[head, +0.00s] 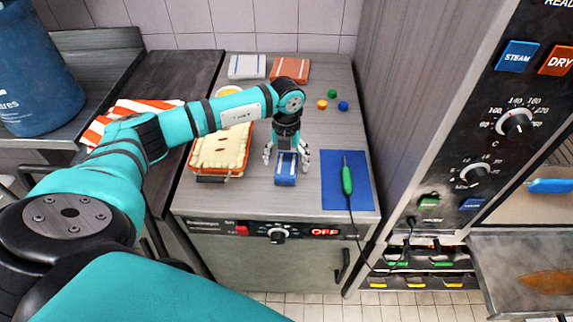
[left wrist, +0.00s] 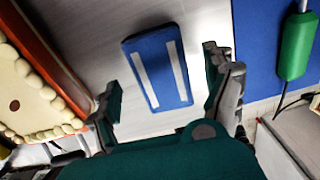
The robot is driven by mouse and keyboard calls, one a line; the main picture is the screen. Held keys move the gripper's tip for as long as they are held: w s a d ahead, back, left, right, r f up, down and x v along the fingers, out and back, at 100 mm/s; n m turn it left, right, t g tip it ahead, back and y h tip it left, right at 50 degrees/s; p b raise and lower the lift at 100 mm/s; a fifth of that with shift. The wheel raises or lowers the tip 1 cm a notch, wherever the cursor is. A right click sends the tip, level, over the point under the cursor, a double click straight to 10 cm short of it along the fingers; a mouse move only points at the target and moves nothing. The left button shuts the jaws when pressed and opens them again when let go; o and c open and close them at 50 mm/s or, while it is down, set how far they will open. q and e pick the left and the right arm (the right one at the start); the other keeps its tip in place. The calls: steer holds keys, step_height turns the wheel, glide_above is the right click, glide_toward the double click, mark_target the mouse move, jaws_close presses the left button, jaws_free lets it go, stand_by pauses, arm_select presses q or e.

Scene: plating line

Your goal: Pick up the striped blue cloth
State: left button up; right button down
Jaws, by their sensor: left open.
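The striped blue cloth (head: 286,172) is a small folded blue pad with white stripes. It lies on the grey worktop near its front edge. In the left wrist view the cloth (left wrist: 157,68) shows two white stripes and lies ahead of and between the fingers. My left gripper (head: 287,160) points down over the cloth in the head view, with one finger on each side of it. It is open and empty, and its fingers (left wrist: 170,95) look apart from the cloth. My right gripper is not in view.
A filled baking dish (head: 219,150) stands close to the left of the cloth. A blue mat (head: 362,190) with a green-handled corded probe (head: 346,179) lies to the right. A grey striped cloth (head: 247,67) and an orange one (head: 290,68) lie at the back, near small coloured balls.

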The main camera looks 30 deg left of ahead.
arm_select(q)
step_height(320, 180, down, 2)
steer(key=shift+w+f, duration=0.1)
steer(key=shift+f, duration=0.3)
steer(key=c, duration=1.2)
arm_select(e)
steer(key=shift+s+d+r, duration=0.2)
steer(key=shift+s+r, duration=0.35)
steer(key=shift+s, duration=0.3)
